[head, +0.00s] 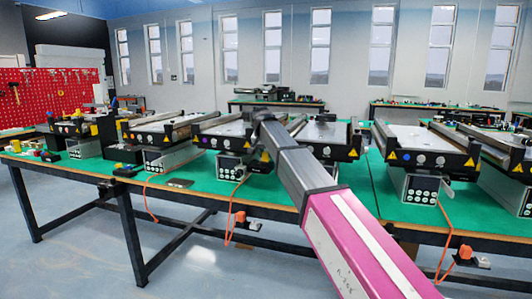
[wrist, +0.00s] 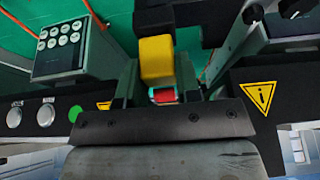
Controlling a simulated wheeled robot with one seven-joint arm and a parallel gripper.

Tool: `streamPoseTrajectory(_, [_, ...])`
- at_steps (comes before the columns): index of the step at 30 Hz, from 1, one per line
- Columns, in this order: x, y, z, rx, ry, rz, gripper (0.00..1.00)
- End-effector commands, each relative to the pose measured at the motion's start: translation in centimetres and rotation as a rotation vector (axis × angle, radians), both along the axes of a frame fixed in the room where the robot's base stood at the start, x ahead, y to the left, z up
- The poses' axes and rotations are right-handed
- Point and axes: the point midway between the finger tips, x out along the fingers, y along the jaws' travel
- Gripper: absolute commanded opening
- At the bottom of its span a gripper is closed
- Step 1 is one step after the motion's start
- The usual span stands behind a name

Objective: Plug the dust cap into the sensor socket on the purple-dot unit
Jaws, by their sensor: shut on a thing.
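My gripper (head: 268,120) reaches over the middle of the bench, between two mini conveyor units. A small red piece (wrist: 165,95) shows between the fingers, nearer the palm. The purple-dot unit (head: 234,144) appears to be the one just left of my gripper in the head view, its dot small at the left of its front panel. Its sensor socket cannot be made out.
A warning-marked panel (wrist: 238,78) stands on the other side. More conveyors (head: 415,140) line the green bench (head: 120,183). Orange cables (head: 229,222) hang over its front edge.

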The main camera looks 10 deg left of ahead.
Motion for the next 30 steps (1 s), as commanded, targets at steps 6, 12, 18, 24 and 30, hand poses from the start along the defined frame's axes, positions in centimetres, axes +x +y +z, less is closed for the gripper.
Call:
streamPoseTrajectory(6, [0.0, 0.0, -0.4, 0.0, 0.0, 0.0, 0.34])
streamPoseTrajectory(12, [0.0, 0.0, -0.4, 0.0, 0.0, 0.0, 0.61])
streamPoseTrajectory(18, [-0.1, 0.0, -0.2, 0.0, 0.0, 0.0, 0.61])
streamPoseTrajectory(24, [-0.9, 0.1, 1.7, 0.002, -0.002, 0.001, 0.61])
streamPoseTrajectory(30, [-2.3, 0.2, 5.2, 0.002, -0.002, 0.001, 0.61])
